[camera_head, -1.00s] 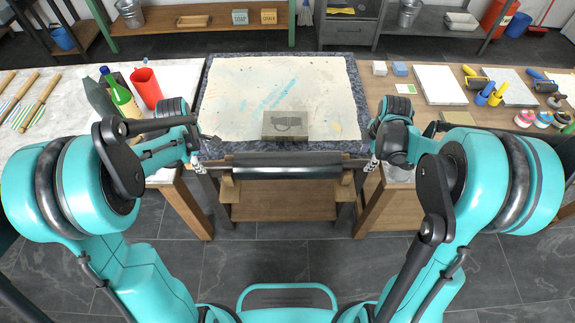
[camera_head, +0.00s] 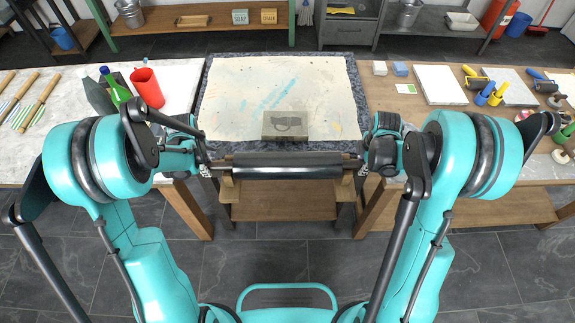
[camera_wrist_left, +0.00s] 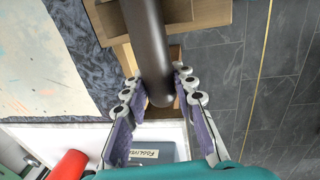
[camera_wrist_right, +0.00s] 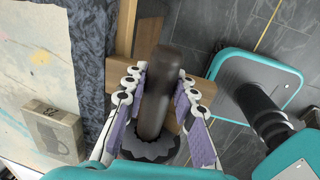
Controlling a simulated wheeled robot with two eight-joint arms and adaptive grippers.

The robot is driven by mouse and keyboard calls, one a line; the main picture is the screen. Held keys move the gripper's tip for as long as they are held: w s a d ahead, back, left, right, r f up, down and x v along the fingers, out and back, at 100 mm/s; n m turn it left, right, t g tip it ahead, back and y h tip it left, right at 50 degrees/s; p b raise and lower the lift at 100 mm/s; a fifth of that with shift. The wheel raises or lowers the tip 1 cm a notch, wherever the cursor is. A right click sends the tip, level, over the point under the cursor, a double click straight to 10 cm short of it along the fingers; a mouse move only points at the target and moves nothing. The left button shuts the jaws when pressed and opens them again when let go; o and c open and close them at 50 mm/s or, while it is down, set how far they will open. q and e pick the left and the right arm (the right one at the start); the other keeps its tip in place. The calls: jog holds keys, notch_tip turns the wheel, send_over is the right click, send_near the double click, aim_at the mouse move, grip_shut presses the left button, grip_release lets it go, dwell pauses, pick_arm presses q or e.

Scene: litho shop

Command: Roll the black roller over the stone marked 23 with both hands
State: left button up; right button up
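The black roller (camera_head: 287,165) lies level across a wooden stand in front of the bench, with its handles pointing left and right. Whether the fingers press on the handles is unclear.
A red cup (camera_head: 147,87) and green bottle (camera_head: 115,90) stand to the left. Yellow and blue hand rollers and a white slab (camera_head: 440,85) are to the right.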

pick_arm(q)
jog(key=shift+r, duration=0.15)
grip_shut()
pick_arm(e)
jog(key=shift+r, duration=0.1)
grip_shut()
